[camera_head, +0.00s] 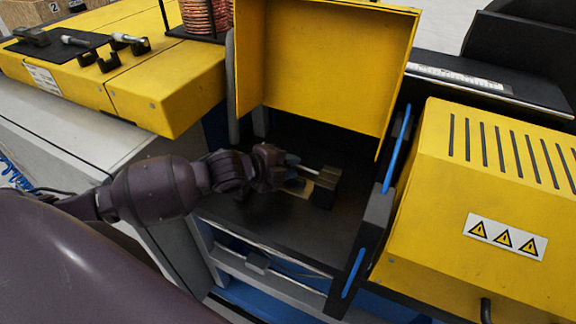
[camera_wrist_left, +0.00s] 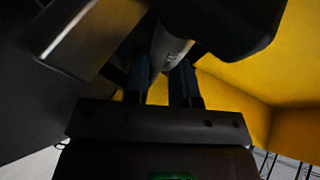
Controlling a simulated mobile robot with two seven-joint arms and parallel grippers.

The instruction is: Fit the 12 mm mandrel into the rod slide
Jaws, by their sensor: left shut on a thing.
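My left gripper (camera_head: 291,166) reaches into the open machine bay and is shut on a pale metal mandrel (camera_head: 309,171). The mandrel points right toward a dark block (camera_head: 326,187), which looks like the rod slide. I cannot tell whether the mandrel's tip is inside the block or just in front of it. In the left wrist view, the grey mandrel (camera_wrist_left: 169,48) sits between the two fingers (camera_wrist_left: 164,84), and a dark block (camera_wrist_left: 225,22) is close to its far end. My right gripper is not in view.
A yellow raised cover (camera_head: 320,65) stands behind the bay. A blue-edged dark frame (camera_head: 396,150) and a vented yellow housing (camera_head: 480,190) bound the right side. At upper left, a dark mat (camera_head: 60,47) with small metal parts lies on a yellow cabinet, near a copper coil (camera_head: 205,15).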

